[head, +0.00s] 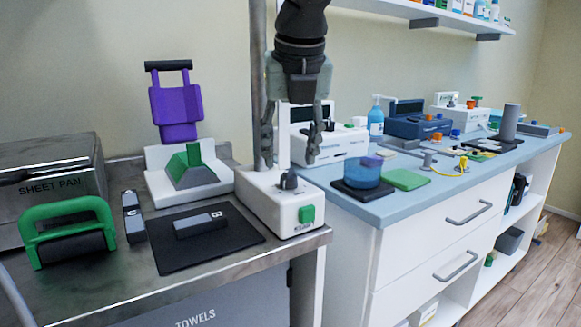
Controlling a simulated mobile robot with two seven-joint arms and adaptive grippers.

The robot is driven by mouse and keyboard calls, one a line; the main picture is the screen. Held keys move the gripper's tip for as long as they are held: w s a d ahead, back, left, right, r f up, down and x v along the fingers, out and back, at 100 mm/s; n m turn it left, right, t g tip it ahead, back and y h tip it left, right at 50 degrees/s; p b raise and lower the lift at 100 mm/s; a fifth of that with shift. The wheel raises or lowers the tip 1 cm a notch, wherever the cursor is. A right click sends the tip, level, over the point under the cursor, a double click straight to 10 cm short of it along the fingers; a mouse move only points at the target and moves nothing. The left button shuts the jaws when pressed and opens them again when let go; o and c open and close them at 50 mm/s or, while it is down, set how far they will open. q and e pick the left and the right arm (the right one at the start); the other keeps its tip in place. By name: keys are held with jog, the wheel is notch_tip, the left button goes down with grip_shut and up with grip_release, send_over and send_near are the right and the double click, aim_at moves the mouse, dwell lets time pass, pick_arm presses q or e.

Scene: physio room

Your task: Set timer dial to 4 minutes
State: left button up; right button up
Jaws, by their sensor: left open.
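The timer appears to be a white box (278,207) at the right end of the metal counter. It has a dark dial (289,181) on its top and a green button on its front. The dial's markings are too small to read. My left gripper (289,160) points down above the box, fingers apart, one on each side of the dial in the picture. The fingers look empty. Whether they touch the dial I cannot tell. My right gripper is out of view.
A grey post (257,80) rises behind the box. Left of the box are a white stand with a green block (192,165), a black mat (165,255) and a green-handled item (68,230). A blue counter (385,205) with several devices stands right.

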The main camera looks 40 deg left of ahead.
aim_at(289, 171)
pick_arm(q)
jog(key=shift+x, duration=2.2)
grip_shut()
